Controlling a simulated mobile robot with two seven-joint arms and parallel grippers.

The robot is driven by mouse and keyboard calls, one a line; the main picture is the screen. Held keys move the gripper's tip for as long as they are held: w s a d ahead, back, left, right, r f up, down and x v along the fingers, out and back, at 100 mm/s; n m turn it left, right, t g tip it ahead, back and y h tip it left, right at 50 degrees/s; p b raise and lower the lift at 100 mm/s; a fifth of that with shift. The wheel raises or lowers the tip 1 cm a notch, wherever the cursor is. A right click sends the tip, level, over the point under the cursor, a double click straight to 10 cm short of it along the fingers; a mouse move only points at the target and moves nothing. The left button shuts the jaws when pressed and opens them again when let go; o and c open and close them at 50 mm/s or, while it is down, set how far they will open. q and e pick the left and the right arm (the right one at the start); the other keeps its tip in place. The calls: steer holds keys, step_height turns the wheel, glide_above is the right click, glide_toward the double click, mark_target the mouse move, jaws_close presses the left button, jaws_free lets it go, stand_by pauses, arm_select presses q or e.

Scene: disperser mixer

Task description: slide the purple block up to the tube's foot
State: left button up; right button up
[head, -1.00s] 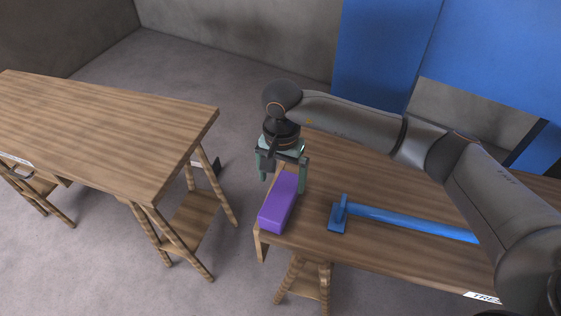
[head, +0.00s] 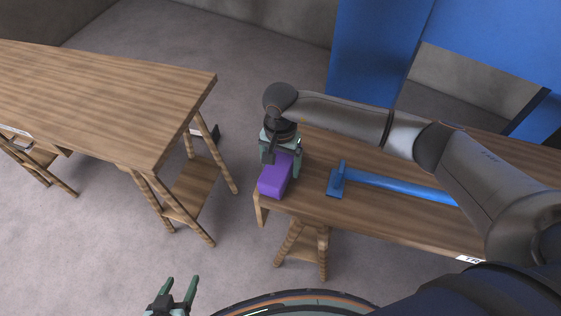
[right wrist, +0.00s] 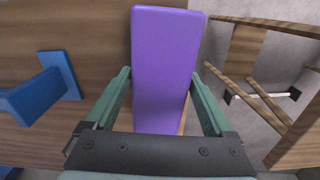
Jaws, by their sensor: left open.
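The purple block (head: 272,180) lies on the right-hand wooden table, by its left end. It also fills the middle of the right wrist view (right wrist: 165,60). My right gripper (head: 281,160) is down at the block, one finger on each side. In the right wrist view its fingertips (right wrist: 162,74) look very near the block's sides; I cannot tell whether they press on it. The blue tube (head: 400,186) lies along the table, with its flat blue foot (head: 335,184) right of the block, a gap apart. My left gripper (head: 180,284) is open and empty, low over the floor.
The right-hand table (head: 380,222) has bare wood between block and foot. Its left edge is close to the block. A second wooden table (head: 90,100) stands at the left, across a floor gap. Blue panels (head: 380,50) stand behind.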

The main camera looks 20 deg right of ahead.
steer(key=c, duration=1.3)
steer(key=shift+s+d+p, duration=0.2)
steer(key=shift+s+d, duration=0.2)
steer(key=shift+d, duration=0.3)
steer(key=shift+s+d+p, duration=0.2)
steer(key=shift+s+d, duration=0.15)
steer(key=shift+d, duration=0.4)
steer(key=shift+s+d+p, duration=0.2)
steer(key=shift+s+d, duration=0.2)
steer(key=shift+d, duration=0.3)
steer(key=shift+s+d, duration=0.4)
steer(key=shift+d, duration=0.35)
steer(key=shift+s+d, duration=0.45)
steer(key=shift+d, duration=0.3)
steer(key=shift+s+d, duration=0.4)
steer(key=shift+d, duration=0.35)
steer(key=o, duration=1.6)
steer(key=shift+c, duration=0.2)
step_height(320, 180, up, 13)
steer(key=shift+f+b, duration=0.2)
steer(key=shift+b, duration=0.2)
steer(key=shift+a, duration=0.1)
